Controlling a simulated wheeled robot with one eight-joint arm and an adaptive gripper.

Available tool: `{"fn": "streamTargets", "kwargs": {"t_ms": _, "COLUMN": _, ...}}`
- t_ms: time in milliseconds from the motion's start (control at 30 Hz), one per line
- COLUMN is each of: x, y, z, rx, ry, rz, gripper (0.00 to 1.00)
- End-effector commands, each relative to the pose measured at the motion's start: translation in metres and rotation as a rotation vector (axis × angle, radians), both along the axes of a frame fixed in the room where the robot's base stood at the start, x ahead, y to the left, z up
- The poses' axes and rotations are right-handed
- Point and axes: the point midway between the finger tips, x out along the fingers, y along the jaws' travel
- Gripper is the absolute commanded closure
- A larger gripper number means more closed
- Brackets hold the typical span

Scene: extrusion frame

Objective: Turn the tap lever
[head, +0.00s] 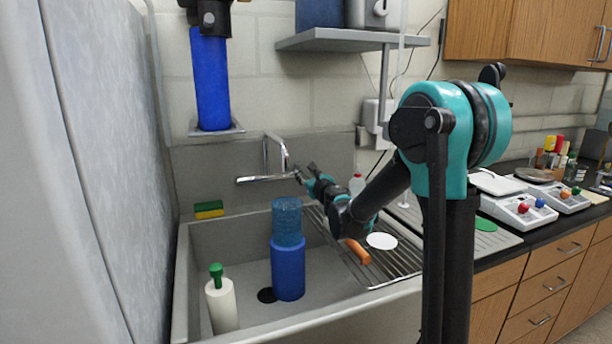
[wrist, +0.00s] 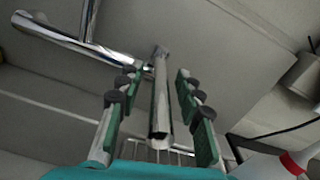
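The chrome tap (head: 276,150) is on the wall behind the sink, its spout (head: 255,179) pointing left. My gripper (head: 304,173) is at the tap's right end in the head view. In the wrist view, the tap's chrome body (wrist: 75,42) runs across the upper left. A chrome rod, which looks like the tap lever (wrist: 161,100), sticks out toward the camera. My gripper (wrist: 155,78) is open, with one finger on each side of this rod. Gaps show between the rod and both fingers. In the head view the lever is mostly hidden by my gripper.
The sink (head: 187,262) holds a blue bottle (head: 288,268) and a white bottle with a green top (head: 222,303). A sponge (head: 209,209) lies on the back rim. The rack at right bears a white disc (head: 382,240) and an orange item (head: 358,251). A red-capped bottle (head: 356,185) stands behind my arm.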

Motion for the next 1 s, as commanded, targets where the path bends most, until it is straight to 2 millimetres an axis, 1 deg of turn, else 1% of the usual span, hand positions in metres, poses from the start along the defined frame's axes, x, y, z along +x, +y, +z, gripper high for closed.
{"fn": "streamTargets", "kwargs": {"t_ms": 33, "x": -0.0001, "y": 0.0000, "z": 0.0000, "rx": 0.000, "ry": 0.000, "rz": 0.000, "gripper": 0.64}}
{"fn": "streamTargets", "kwargs": {"t_ms": 67, "x": -0.0002, "y": -0.0001, "z": 0.0000, "rx": 0.000, "ry": 0.000, "rz": 0.000, "gripper": 0.67}}
{"fn": "streamTargets", "kwargs": {"t_ms": 333, "x": -0.0004, "y": -0.0001, "z": 0.0000, "rx": 0.000, "ry": 0.000, "rz": 0.000, "gripper": 1.00}}
{"fn": "streamTargets", "kwargs": {"t_ms": 767, "x": -0.0003, "y": -0.0007, "z": 0.0000, "rx": 0.000, "ry": 0.000, "rz": 0.005, "gripper": 1.00}}
{"fn": "streamTargets", "kwargs": {"t_ms": 1000, "x": 0.0033, "y": -0.0084, "z": -0.0001, "rx": 0.000, "ry": 0.000, "rz": 0.072, "gripper": 1.00}}
